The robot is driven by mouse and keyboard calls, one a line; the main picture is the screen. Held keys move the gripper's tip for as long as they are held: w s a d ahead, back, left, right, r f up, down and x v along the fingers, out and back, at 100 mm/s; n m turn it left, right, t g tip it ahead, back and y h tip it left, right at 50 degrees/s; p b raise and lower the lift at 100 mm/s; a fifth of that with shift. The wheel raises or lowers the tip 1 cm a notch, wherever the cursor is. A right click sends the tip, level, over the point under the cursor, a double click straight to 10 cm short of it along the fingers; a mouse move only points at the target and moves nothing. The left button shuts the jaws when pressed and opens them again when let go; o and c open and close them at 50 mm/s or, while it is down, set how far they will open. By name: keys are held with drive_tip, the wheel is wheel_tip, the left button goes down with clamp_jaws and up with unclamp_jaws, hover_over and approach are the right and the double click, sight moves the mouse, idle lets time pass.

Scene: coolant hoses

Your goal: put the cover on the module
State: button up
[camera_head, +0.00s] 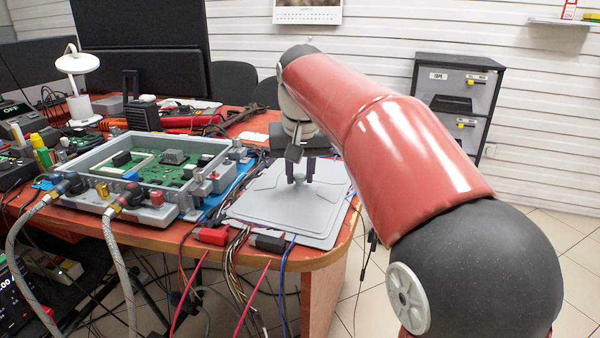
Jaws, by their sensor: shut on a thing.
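The cover (262,204) is a flat grey plate with a raised pattern, lying at the right end of the table. My gripper (301,180) reaches down from above with its dark fingers shut on the middle of the cover. I cannot tell whether the cover rests on the surface below or is slightly lifted. The module (150,158) is an open grey tray-like housing with a green circuit board inside, to the left of the cover. Its top is uncovered. My arm hides part of the area behind the gripper.
Two hoses (113,250) with dark connectors attach at the module's front. Red and black connectors (210,236) with wires hang over the table's front edge beside the cover. A white lamp (76,80) and tools stand at the back left. A drawer cabinet (460,95) stands behind.

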drive_tip(key=shift+f, duration=0.1)
drive_tip(key=o, duration=1)
drive_tip(key=shift+c, duration=0.2)
drive_tip(key=p+v, duration=0.3)
drive_tip(key=v, duration=0.9)
drive_tip(key=s+d+f+t, duration=0.1)
drive_tip(key=s+d+f, duration=0.6)
drive_tip(key=s+f, duration=0.4)
drive_tip(key=s+d+f+m+t, duration=0.1)
drive_tip(key=s+d+f, duration=0.7)
drive_tip(key=s+f, duration=0.2)
drive_tip(key=shift+s+f, duration=0.35)
drive_tip(key=shift+s, duration=0.55)
